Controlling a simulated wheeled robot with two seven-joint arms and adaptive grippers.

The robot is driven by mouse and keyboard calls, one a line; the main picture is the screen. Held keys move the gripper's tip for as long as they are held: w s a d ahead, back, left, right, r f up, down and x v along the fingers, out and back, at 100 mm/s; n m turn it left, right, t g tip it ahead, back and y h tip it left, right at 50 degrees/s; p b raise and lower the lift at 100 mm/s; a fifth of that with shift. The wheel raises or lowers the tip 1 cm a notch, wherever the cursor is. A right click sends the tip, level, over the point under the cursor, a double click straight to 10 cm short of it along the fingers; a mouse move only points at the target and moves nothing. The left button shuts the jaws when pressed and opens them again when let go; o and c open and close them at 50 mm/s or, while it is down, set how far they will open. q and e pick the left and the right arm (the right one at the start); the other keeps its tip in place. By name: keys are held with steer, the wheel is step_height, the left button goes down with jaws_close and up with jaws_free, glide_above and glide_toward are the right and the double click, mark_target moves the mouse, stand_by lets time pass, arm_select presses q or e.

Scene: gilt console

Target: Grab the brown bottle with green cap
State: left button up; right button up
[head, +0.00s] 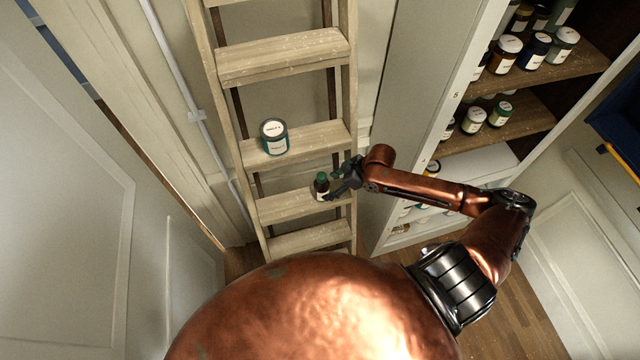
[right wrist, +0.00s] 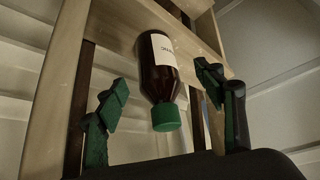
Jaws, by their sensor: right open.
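The brown bottle with green cap (head: 321,187) stands on a lower step of the wooden ladder (head: 284,205) in the head view. In the right wrist view the bottle (right wrist: 158,68) shows its dark brown body, a white label and its green cap, with the cap towards my gripper. My right gripper (head: 339,183) is just to the right of the bottle. In the right wrist view its two green-padded fingers (right wrist: 168,112) are apart, one on each side of the bottle's cap end. I cannot tell whether either finger touches it. My left gripper is not in view.
A dark teal can with a white lid (head: 274,137) stands on the step above. A cabinet at the right has shelves (head: 530,116) with several jars and cans. The cabinet's side panel (head: 415,110) is close to my right forearm.

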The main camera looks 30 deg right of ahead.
mark_target(327, 185)
steer(key=shift+w+a+f+p, duration=0.45)
steer(key=shift+w+a+f, duration=0.35)
steer(key=shift+w+f, duration=0.2)
steer(key=x, duration=0.3)
steer(key=shift+w+d+f+p, duration=0.15)
steer(key=shift+f+p, duration=0.1)
steer(key=shift+p, duration=0.15)
steer(key=shift+f, duration=0.2)
steer(key=c, duration=0.9)
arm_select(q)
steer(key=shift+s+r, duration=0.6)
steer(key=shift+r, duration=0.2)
arm_select(e)
steer(key=shift+r, duration=0.1)
steer(key=c, duration=0.7)
